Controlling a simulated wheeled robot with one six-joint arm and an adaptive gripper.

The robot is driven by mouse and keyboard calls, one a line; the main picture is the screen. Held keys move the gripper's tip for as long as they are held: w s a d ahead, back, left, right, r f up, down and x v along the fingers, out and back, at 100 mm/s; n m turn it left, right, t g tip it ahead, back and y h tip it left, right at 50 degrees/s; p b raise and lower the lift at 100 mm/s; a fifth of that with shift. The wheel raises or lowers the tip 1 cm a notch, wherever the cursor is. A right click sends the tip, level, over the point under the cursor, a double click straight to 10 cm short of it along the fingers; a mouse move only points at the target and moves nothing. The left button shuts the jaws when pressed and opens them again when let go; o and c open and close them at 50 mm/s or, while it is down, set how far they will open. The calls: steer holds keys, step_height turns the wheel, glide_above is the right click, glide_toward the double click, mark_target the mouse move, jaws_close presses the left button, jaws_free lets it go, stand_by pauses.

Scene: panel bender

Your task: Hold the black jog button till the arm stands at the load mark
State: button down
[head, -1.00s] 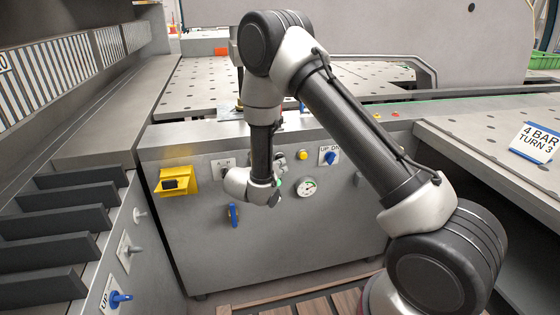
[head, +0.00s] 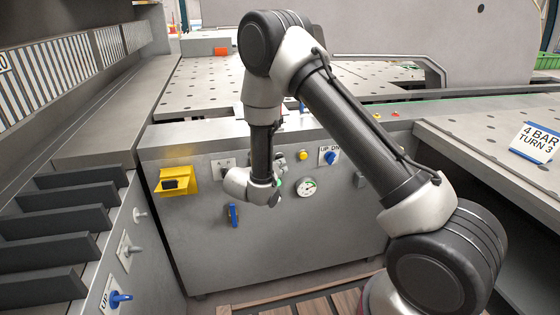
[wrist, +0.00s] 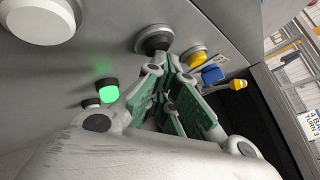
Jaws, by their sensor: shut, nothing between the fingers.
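The black button (wrist: 155,42) sits in a pale collar on the grey panel in the wrist view. My gripper (wrist: 174,66) is shut and empty, its tips right at the lower right edge of the black button. I cannot tell whether they press it. In the head view my wrist (head: 250,185) is in front of the cabinet (head: 330,235), and it hides the fingertips and most of the button. A round green lamp (wrist: 109,93) is lit beside my fingers. I cannot make out the load mark or the whole machine arm.
A yellow button (head: 302,155), a blue UP/DN switch (head: 330,157) and a gauge (head: 307,187) are to the right of my wrist. A yellow box switch (head: 175,181) and a blue lever (head: 233,214) are to its left.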

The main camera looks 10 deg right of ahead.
steer(key=shift+s, duration=0.1)
stand_by(0.6)
steer(key=shift+s, duration=0.75)
steer(key=shift+s, duration=0.1)
steer(key=s, duration=0.4)
steer(key=shift+s, duration=0.4)
